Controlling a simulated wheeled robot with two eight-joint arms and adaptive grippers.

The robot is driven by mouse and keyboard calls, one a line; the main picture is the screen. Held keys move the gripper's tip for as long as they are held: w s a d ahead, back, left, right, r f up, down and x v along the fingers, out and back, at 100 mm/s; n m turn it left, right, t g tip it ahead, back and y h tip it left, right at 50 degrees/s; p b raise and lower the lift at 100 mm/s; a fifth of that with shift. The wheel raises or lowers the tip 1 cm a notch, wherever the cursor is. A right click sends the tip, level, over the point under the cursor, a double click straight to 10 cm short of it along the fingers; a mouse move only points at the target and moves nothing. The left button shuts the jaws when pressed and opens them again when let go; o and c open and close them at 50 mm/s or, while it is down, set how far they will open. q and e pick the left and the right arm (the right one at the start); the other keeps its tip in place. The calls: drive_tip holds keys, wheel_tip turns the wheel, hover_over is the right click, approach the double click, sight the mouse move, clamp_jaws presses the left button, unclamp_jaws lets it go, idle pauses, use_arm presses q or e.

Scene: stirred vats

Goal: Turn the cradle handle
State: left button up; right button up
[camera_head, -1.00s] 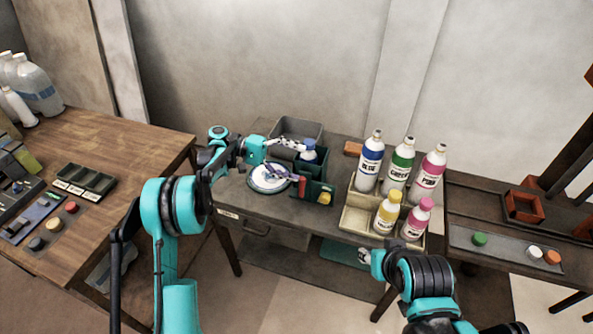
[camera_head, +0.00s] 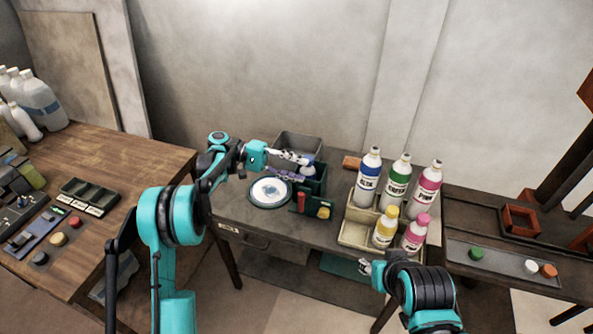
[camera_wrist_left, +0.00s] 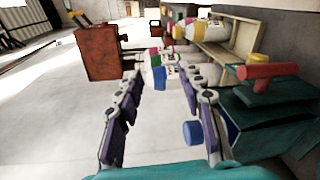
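The dark green cradle (camera_head: 314,186) stands on the middle bench, with a red handle (camera_head: 301,201) at its front. A blue-capped item (camera_head: 308,168) is at the cradle. In the left wrist view the red T-shaped handle (camera_wrist_left: 267,72) is at the right, above the green cradle body (camera_wrist_left: 262,122). My left gripper (camera_head: 284,166) is behind the handle and above the plate's far edge. Its two fingers (camera_wrist_left: 160,125) are spread and empty; the handle is outside them, to the right. My right gripper (camera_head: 367,267) is low, in front of the bottle tray; its fingers are mostly hidden.
A white plate (camera_head: 270,193) lies left of the cradle. A grey bin (camera_head: 299,143) is behind. A beige tray (camera_head: 352,233) with several colored bottles stands to the right. A wooden table (camera_head: 130,165) is at left; a side bench (camera_head: 465,213) at right.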

use_arm(q)
wheel_tip(320, 180, up, 4)
drive_tip(key=shift+r+p, duration=0.15)
drive_tip(key=shift+p, duration=1)
